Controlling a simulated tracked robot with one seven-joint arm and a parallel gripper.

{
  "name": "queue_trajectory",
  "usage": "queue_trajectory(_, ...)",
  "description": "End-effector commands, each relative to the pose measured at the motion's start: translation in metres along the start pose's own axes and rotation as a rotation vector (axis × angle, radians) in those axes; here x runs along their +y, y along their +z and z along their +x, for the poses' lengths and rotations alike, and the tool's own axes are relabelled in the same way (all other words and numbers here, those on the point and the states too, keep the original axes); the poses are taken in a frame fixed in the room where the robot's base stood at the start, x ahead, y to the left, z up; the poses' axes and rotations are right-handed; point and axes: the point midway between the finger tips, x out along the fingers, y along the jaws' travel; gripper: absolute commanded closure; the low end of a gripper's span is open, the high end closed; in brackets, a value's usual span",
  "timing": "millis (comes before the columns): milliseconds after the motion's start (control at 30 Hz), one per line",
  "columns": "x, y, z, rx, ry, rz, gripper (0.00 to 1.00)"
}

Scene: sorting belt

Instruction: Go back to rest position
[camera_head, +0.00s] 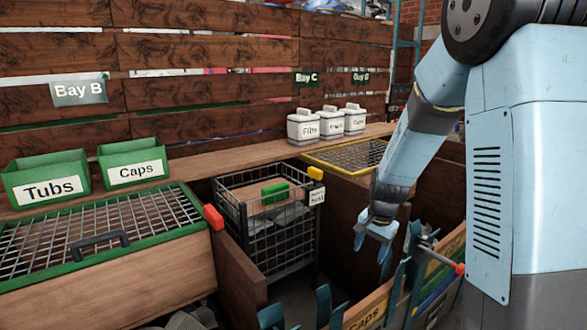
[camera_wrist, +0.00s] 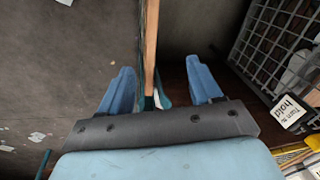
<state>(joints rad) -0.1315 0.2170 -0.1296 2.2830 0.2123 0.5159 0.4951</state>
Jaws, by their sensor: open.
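My gripper (camera_head: 376,241) hangs at the end of my blue arm, right of the middle in the head view, with its fingers pointing down. In the wrist view my gripper (camera_wrist: 163,92) shows two blue fingers spread well apart, with nothing held between them. The thin upright edge of a wooden panel (camera_wrist: 151,45) lies beyond the gap between the fingers. I cannot tell how far the fingertips are from it.
A black wire cart (camera_head: 275,255) with a green item (camera_head: 275,192) stands left of my gripper. A mesh-lidded green bin (camera_head: 100,235) is at the left. White containers (camera_head: 303,127) stand on the back ledge.

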Motion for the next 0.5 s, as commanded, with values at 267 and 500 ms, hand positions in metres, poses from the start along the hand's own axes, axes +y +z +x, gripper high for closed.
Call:
queue_trajectory(267, 0.013, 0.023, -0.080, 0.056, -0.058, -0.146, 0.36)
queue_trajectory(500, 0.033, 0.049, -0.138, 0.114, -0.087, -0.274, 0.36)
